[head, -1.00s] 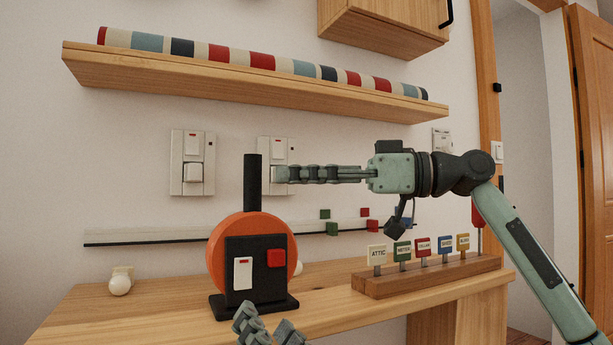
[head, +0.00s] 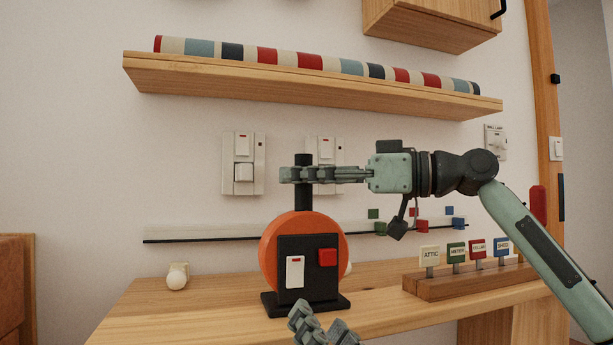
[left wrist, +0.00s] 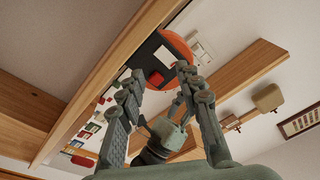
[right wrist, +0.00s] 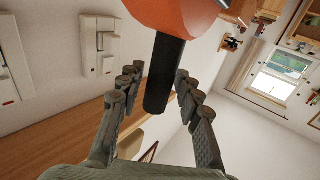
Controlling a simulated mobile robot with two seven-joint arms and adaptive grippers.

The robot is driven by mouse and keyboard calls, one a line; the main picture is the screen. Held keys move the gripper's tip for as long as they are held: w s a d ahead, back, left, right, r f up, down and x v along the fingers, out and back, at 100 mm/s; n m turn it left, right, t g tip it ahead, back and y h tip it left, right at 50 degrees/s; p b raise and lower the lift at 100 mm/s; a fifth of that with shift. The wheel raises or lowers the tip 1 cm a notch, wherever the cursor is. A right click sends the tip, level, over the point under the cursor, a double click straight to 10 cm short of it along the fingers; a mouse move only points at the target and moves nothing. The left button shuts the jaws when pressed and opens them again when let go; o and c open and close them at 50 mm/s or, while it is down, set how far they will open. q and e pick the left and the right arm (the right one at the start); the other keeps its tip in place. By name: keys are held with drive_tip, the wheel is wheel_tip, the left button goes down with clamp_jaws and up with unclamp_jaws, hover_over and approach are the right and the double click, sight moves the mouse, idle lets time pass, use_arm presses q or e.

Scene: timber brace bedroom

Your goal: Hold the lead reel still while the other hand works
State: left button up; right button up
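The lead reel is an orange disc (head: 345,255) on a black stand with a white rocker switch (head: 295,272), a red block (head: 327,257) and an upright black handle (head: 304,200). It stands on the wooden bench. My right gripper (head: 290,174) is level across the handle's upper part. In the right wrist view, its open fingers (right wrist: 158,82) are on both sides of the handle (right wrist: 165,75), with a small gap visible. My left gripper (head: 325,322) is low in front of the reel. In the left wrist view its fingers (left wrist: 155,92) are open and empty, pointing towards the reel (left wrist: 178,46).
The wooden bench (head: 150,315) carries a rack of labelled tags (head: 470,285) at right and a small cream knob (head: 177,277) at left. Wall switches (head: 243,165) are behind. A shelf (head: 300,90) with a striped roll is above.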

clamp_jaws()
use_arm(q)
drive_tip(key=shift+c, duration=0.4)
